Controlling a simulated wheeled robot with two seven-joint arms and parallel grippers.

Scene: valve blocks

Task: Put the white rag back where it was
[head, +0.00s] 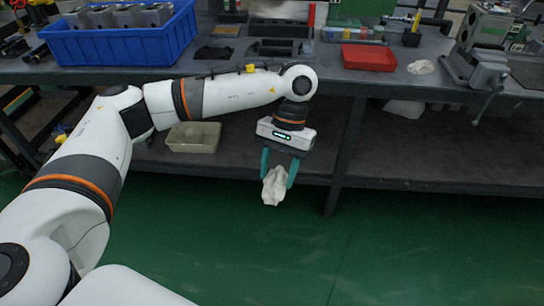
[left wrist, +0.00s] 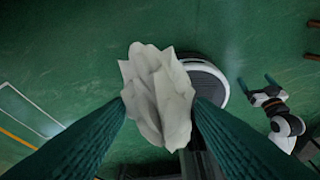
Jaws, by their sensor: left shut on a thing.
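My left gripper (head: 277,182) hangs in front of the workbench, below the level of its top, fingers pointing down. It is shut on the white rag (head: 274,188), which hangs crumpled between the teal fingertips over the green floor. In the left wrist view the white rag (left wrist: 158,95) bunches between both fingers. My right gripper (left wrist: 257,85) shows small at the right of the left wrist view, with its fingers apart and nothing seen between them; it is outside the head view.
The workbench top (head: 250,68) holds a blue crate (head: 125,47), a red tray (head: 369,58), a vise (head: 478,70) and a whitish crumpled cloth (head: 421,67). On the lower shelf (head: 245,160) are a beige tray (head: 193,137) and a pale lump (head: 405,108). Much of the shelf is bare.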

